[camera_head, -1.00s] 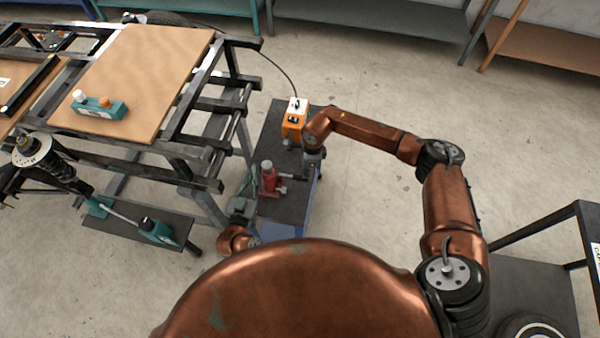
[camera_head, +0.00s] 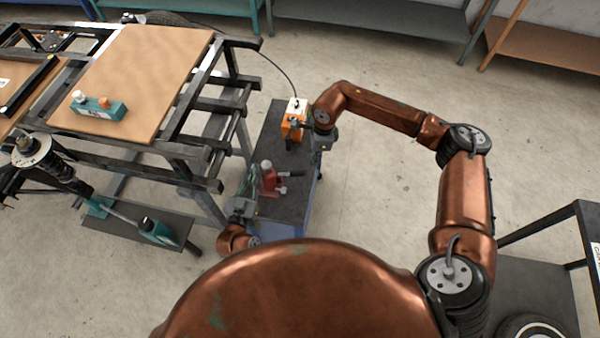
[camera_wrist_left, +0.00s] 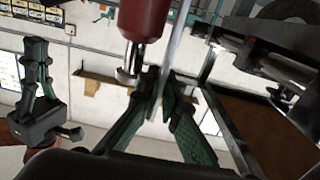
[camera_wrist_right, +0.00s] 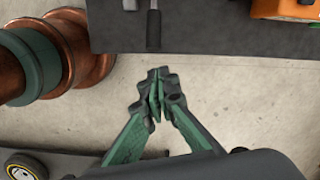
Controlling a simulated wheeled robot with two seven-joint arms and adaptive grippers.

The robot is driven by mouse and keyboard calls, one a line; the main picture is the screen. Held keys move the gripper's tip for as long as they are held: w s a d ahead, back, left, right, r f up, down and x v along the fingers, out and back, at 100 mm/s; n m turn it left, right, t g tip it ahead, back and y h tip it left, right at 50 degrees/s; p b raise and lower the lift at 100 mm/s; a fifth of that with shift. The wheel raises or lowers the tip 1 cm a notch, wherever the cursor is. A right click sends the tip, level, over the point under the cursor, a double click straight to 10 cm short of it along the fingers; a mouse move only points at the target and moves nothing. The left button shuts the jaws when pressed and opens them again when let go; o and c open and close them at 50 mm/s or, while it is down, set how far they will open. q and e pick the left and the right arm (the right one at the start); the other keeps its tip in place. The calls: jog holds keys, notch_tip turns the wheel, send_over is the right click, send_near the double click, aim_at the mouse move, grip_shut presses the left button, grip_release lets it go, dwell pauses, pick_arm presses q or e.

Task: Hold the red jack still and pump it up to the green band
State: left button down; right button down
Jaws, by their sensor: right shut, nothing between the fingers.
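The red jack (camera_head: 268,180) stands on the dark cart top, its black-gripped lever (camera_head: 292,173) pointing right. The jack's red body also shows at the top of the left wrist view (camera_wrist_left: 145,15). My left gripper (camera_wrist_left: 160,76) is close beside the jack, its fingertips near each other around a thin grey strip; whether they clamp it is unclear. My right gripper (camera_wrist_right: 157,78) is shut and empty, to the right of the lever and apart from it. The lever's end shows above it in the right wrist view (camera_wrist_right: 153,30). I cannot make out the green band.
An orange box (camera_head: 293,125) with a cable stands at the cart's far end. A steel-framed workbench (camera_head: 140,70) is on the left. A low rack (camera_head: 545,265) with a tyre is at the lower right. Floor right of the cart is clear.

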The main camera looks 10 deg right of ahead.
jog(key=shift+d+r, duration=0.1)
jog(key=shift+r, duration=1.2)
pick_arm(q)
jog(key=c, duration=2.1)
grip_release()
